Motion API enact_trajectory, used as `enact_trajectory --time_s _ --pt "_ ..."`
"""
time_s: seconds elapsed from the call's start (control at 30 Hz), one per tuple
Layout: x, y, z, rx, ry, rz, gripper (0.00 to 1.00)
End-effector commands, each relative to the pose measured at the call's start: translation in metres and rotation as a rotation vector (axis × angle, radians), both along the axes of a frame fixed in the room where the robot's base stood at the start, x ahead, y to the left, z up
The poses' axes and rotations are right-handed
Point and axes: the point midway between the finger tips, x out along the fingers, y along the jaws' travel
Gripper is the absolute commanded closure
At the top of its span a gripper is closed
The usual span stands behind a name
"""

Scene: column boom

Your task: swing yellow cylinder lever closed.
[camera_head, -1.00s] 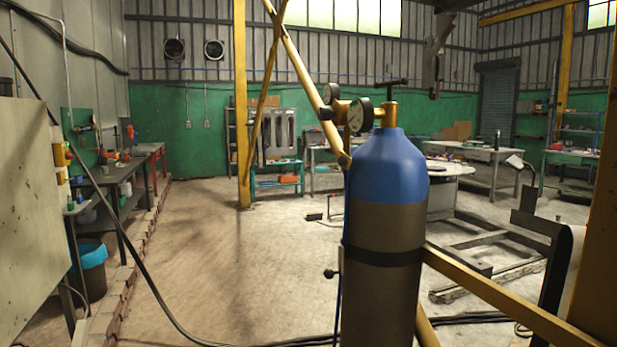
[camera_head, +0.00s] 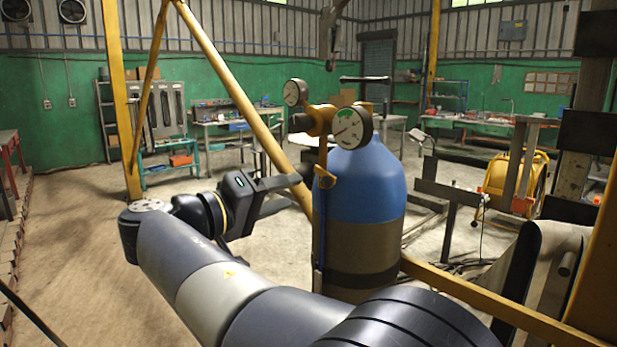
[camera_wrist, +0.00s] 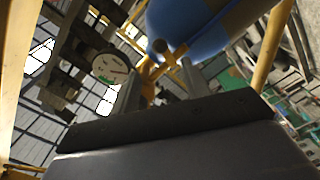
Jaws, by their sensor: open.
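The gas cylinder (camera_head: 362,190) stands upright in the middle of the head view, blue on top and grey-brown below. A brass-yellow valve fitting with two round gauges (camera_head: 351,128) sits at its top. A small yellow lever (camera_head: 325,178) hangs below the fitting on the cylinder's left side. My gripper (camera_head: 301,190) is open, just left of the cylinder, with its fingers pointing at the lever. In the wrist view, the lever (camera_wrist: 153,72) shows between the two finger ends, beneath the blue cylinder (camera_wrist: 195,25). I cannot tell whether a finger touches it.
A yellow rail (camera_head: 490,300) runs out to the right of the cylinder, and a slanted yellow brace (camera_head: 235,95) rises behind my gripper. Open floor (camera_head: 85,250) lies to the left; workbenches stand at the back.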

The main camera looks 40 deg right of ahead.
Motion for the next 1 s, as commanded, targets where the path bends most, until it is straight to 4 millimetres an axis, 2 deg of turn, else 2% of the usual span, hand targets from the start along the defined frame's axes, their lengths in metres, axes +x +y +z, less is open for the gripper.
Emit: enact_trajectory --time_s 0.6,0.8,1.0 --pt "0.006 -0.091 -0.001 0.002 0.005 -0.003 0.55" --pt "0.008 -0.103 -0.001 0.003 0.004 0.001 0.55" --pt "0.008 -0.104 -0.002 0.003 0.004 0.002 0.55"
